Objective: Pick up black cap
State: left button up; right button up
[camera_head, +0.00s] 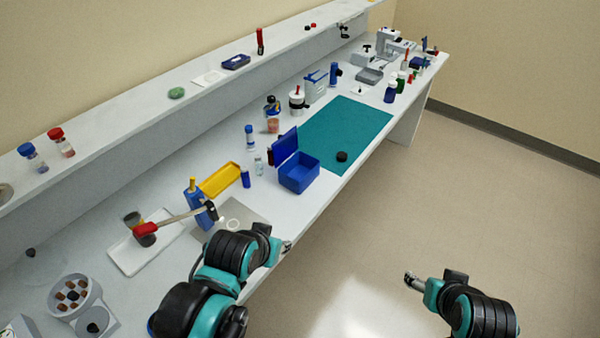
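A small round black cap (342,156) lies on the teal mat (350,125), near the mat's front edge and just right of the open blue box (299,175). My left gripper (287,246) is beyond the bench's front edge, lower left of the cap and apart from it. My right gripper (408,277) is over the floor, below and to the right of the cap, touching nothing. Both grippers are too small in view to tell whether their fingers are apart.
Several bottles stand at the bench's far right. The mat around the cap is clear.

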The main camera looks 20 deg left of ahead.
aim_at(342, 156)
jog(key=u, duration=0.3)
jog(key=i+l+u, duration=0.6)
jog(key=l+u, duration=0.15)
jog(key=l, duration=0.15)
jog(key=i+l, duration=0.15)
jog(key=l, duration=0.15)
jog(key=i+l, duration=0.15)
jog(key=l, duration=0.2)
jog(key=i+l+u, duration=0.1)
jog(key=l, duration=0.2)
jog(key=i+l, duration=0.15)
jog(key=l, duration=0.2)
jog(key=i+l, duration=0.15)
jog(key=l, duration=0.2)
jog(key=u, duration=0.05)
